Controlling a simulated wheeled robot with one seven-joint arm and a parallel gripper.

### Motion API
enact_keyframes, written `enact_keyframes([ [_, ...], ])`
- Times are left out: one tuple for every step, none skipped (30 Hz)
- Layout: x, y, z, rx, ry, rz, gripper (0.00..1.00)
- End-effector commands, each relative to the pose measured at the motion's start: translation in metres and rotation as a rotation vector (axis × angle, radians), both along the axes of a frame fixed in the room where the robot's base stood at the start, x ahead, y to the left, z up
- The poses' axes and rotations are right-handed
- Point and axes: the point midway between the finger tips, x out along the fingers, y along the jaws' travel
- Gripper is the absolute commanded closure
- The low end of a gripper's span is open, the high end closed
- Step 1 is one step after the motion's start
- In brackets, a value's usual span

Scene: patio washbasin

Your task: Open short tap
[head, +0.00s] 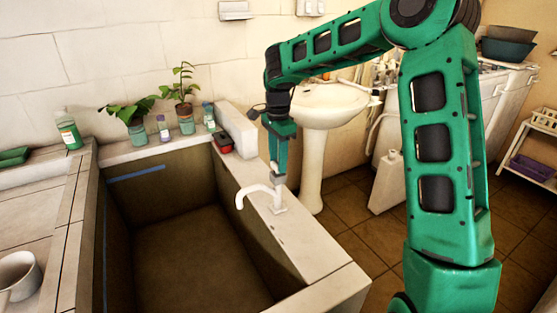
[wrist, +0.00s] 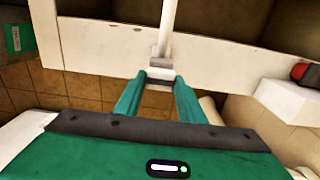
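The short tap (head: 259,189) is white, with a curved spout that reaches left over the basin. It stands on the basin's right ledge. My gripper (head: 278,172) points down right above the tap's top end. In the wrist view, the tap's pale spout (wrist: 168,18) runs away from me, and its grey-white top (wrist: 160,66) shows between and just beyond the fingertips. The two green fingers of my gripper (wrist: 159,80) are apart, one on each side of that top. I cannot tell whether they touch it.
The deep basin (head: 190,250) is empty. Potted plants (head: 183,110), small bottles and a red-and-black item (head: 222,141) stand along its back ledge. A white block (head: 235,128) is behind the tap. A pedestal sink (head: 325,105) stands behind my arm.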

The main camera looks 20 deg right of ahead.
Motion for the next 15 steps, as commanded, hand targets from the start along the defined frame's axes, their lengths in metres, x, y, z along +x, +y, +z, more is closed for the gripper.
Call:
enact_keyframes([
  [0.0027, 0.0005, 0.0011, 0.002, -0.008, 0.001, 0.86],
  [0.0027, -0.0076, 0.0011, 0.001, -0.008, -0.002, 0.86],
  [0.0030, -0.0058, 0.0011, 0.001, -0.009, -0.001, 0.86],
  [0.0032, -0.0053, 0.0012, 0.001, -0.009, -0.001, 0.86],
  [0.0034, -0.0048, 0.0013, 0.001, -0.010, 0.001, 0.86],
  [0.0037, -0.0044, 0.0014, 0.001, -0.010, 0.004, 0.86],
  [0.0038, -0.0039, 0.0015, 0.000, -0.010, 0.008, 0.86],
  [0.0040, -0.0036, 0.0015, 0.000, -0.011, 0.014, 0.86],
  [0.0042, -0.0030, 0.0016, 0.000, -0.011, 0.025, 0.86],
  [0.0044, -0.0025, 0.0017, 0.001, -0.012, 0.035, 0.86],
  [0.0045, -0.0022, 0.0019, 0.001, -0.012, 0.047, 0.86],
  [0.0047, -0.0018, 0.0020, 0.001, -0.013, 0.064, 0.86],
  [0.0048, -0.0018, 0.0020, 0.000, -0.013, 0.080, 0.86],
  [0.0049, -0.0019, 0.0020, 0.000, -0.013, 0.095, 0.86],
  [0.0050, -0.0016, 0.0021, 0.000, -0.014, 0.122, 0.86],
])
